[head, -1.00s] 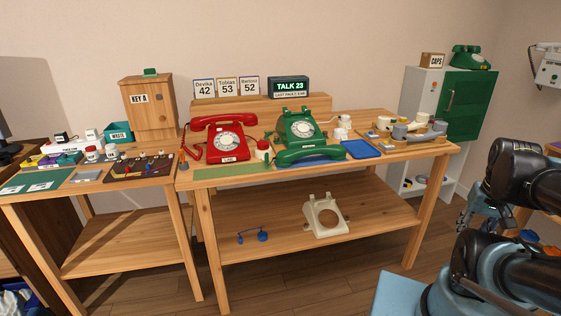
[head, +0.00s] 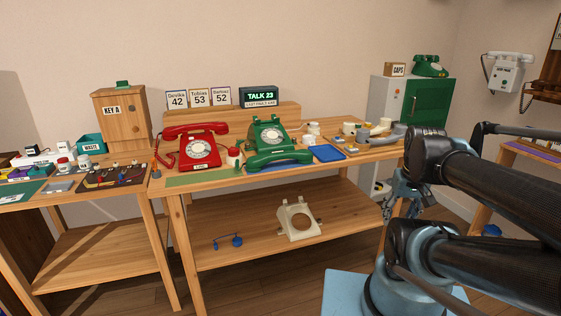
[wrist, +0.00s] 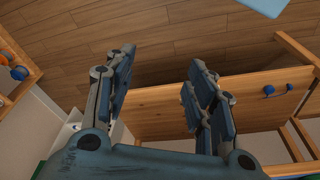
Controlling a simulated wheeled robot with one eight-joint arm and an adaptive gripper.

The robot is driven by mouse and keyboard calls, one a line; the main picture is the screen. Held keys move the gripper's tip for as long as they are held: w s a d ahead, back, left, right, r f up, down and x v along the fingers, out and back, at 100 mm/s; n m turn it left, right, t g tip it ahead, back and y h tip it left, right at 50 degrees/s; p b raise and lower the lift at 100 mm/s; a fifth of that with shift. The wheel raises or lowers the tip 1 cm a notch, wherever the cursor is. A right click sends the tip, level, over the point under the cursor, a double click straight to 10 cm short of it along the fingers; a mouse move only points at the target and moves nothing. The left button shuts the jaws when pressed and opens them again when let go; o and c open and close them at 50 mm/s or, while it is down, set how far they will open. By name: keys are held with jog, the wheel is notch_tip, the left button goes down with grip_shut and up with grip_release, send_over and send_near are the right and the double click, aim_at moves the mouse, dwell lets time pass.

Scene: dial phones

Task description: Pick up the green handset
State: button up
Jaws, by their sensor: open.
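The green handset (head: 279,160) lies off its cradle on the wooden table (head: 225,179), in front of the green dial phone (head: 268,134) in the head view. A blue mat shows under its lower edge. My gripper (wrist: 160,95) hangs well away from the handset, right of the table in the head view (head: 404,198). In the wrist view its fingers are apart with nothing between them, over the floor and the lower shelf. The handset does not show in the wrist view.
A red phone (head: 198,149) stands left of the green one, with a small red-capped white jar (head: 234,157) between. A blue tray (head: 327,153) lies right of the handset. A cream phone housing (head: 299,220) sits on the lower shelf.

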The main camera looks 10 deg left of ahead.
jog(key=w+a+r+n+y, duration=0.1)
jog(key=w+a+r+n, duration=0.45)
jog(key=w+r, duration=0.2)
notch_tip(320, 180, up, 12)
jog(key=n+g+y, duration=0.3)
jog(key=n+g, duration=0.2)
jog(key=n, duration=1.3)
send_over(282, 152)
jog(key=w+d, duration=0.2)
jog(key=d, duration=0.3)
jog(key=x, duration=1.1)
jog(key=shift+w+d+f, duration=0.15)
jog(key=shift+w+f, duration=0.1)
jog(key=shift+f, duration=0.05)
jog(key=shift+w+x, duration=0.15)
jog(key=shift+x, duration=1.15)
jog(key=shift+w+x, duration=0.15)
jog(key=shift+x, duration=1.2)
grip_shut()
